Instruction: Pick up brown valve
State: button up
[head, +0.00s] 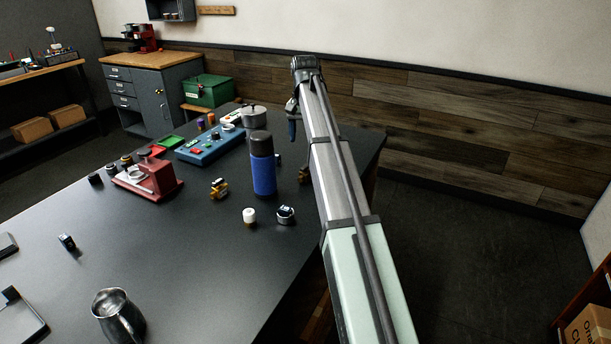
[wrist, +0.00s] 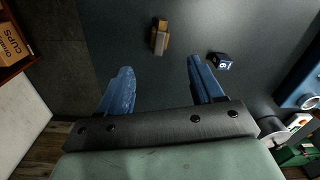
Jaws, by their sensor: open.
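A small brown block-like piece, which looks like the brown valve (wrist: 160,37), lies on the dark table at the top middle of the wrist view. A little brown thing (head: 304,174) shows beside my arm in the head view; I cannot tell whether it is the same piece. My gripper (wrist: 158,78) has its two blue fingers spread wide with nothing between them. In the wrist view the brown piece is beyond the fingertips, roughly in line with the gap. In the head view my gripper (head: 292,120) hangs over the table's far right part.
A dark blue piece with a white face (wrist: 222,61) lies right of the brown one. A blue bottle (head: 262,165) stands near my arm, with a small white-topped piece (head: 249,215) in front. A silver pot (head: 254,117) and blue panel (head: 210,144) are farther back.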

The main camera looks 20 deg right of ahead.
aim_at(305, 166)
notch_tip(305, 166, down, 8)
jog(key=m, duration=0.4)
jog(key=shift+f, duration=0.1)
jog(key=shift+w+d+f, duration=0.1)
jog(key=shift+f, duration=1.35)
jog(key=shift+w+d+f, duration=0.1)
jog(key=shift+f, duration=1.3)
jog(key=shift+c, duration=0.3)
jog(key=c, duration=1.1)
